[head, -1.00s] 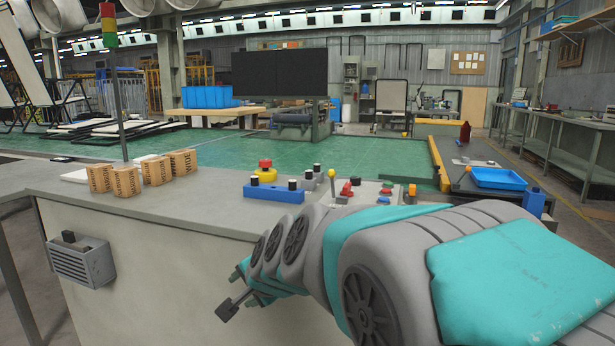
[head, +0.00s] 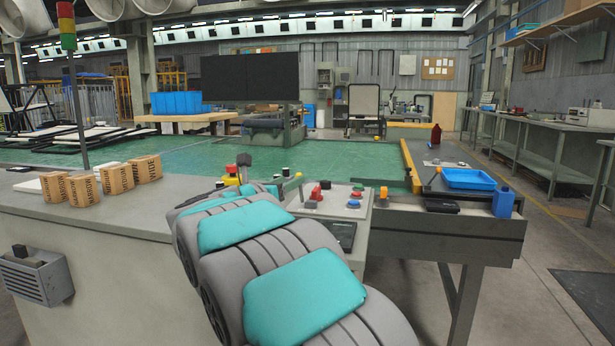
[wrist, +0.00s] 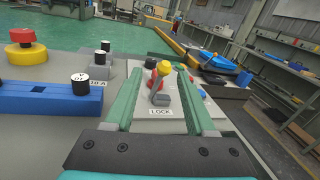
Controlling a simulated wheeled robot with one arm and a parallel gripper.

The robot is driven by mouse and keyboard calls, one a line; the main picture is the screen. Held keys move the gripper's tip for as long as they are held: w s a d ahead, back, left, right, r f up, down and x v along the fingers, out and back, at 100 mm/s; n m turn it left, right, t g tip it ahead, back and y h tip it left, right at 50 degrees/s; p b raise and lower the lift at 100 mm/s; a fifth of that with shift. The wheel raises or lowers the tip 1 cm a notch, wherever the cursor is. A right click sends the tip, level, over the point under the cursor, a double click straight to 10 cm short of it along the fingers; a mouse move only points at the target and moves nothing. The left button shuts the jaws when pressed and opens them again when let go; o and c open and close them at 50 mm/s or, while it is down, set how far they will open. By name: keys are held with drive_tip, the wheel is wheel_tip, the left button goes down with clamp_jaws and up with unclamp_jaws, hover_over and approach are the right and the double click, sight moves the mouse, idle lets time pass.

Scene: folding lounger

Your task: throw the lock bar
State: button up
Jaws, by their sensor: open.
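My arm hides most of the gripper there.
Several cartons (head: 115,178) stand on the left of the counter. A blue tray (head: 468,179) and blue bottle (head: 503,202) are at right.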

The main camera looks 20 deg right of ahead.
sight(300, 189)
drive_tip(key=shift+d+f+m, duration=0.1)
drive_tip(key=shift+d+m, duration=0.15)
drive_tip(key=shift+m, duration=0.05)
drive_tip(key=shift+d, duration=0.25)
drive_tip(key=shift+p+x, duration=0.9)
drive_tip(key=shift+x, duration=2.7)
clamp_jaws()
